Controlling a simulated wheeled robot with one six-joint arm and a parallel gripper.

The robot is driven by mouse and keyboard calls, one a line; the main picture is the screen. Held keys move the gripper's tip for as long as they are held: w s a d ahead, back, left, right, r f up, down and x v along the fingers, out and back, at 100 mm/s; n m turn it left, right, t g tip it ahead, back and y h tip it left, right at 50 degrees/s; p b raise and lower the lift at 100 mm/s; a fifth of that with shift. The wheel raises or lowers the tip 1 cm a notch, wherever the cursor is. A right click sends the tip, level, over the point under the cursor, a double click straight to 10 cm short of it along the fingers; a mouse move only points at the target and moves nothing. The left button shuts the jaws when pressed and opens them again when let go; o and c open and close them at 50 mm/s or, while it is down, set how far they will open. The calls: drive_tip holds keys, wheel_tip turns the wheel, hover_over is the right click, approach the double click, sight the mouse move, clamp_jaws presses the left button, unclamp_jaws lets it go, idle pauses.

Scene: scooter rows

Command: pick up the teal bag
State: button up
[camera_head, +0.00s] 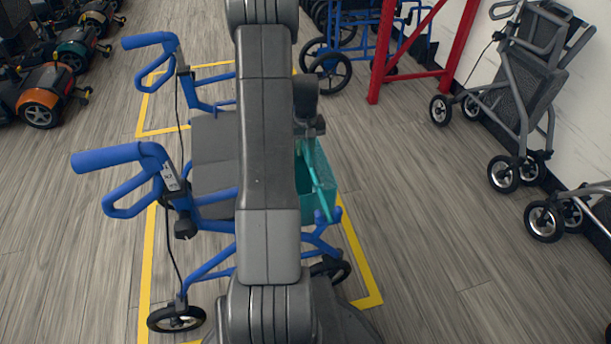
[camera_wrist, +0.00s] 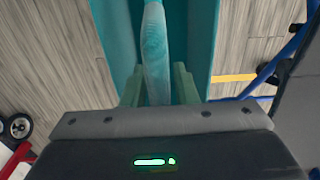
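The teal bag (camera_head: 319,176) shows in the head view at the right side of a blue walker (camera_head: 205,197), partly hidden behind my arm. Its open top and a raised handle face up. In the wrist view the bag's teal wall (camera_wrist: 203,45) fills the upper middle, and its handle strap (camera_wrist: 155,45) runs down between my fingers. My gripper (camera_wrist: 159,85) has its two greenish fingers close on both sides of the strap, with no clear gap. In the head view my gripper is at the bag's handle, mostly hidden.
Yellow floor lines (camera_head: 148,255) frame the blue walker. A red metal frame (camera_head: 424,48) and another blue wheeled frame (camera_head: 335,50) stand behind. Grey walkers (camera_head: 527,85) line the right wall. Scooters (camera_head: 42,95) stand at the upper left. Floor between bag and right wall is clear.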

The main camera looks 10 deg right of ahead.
clamp_jaws()
idle(1.2)
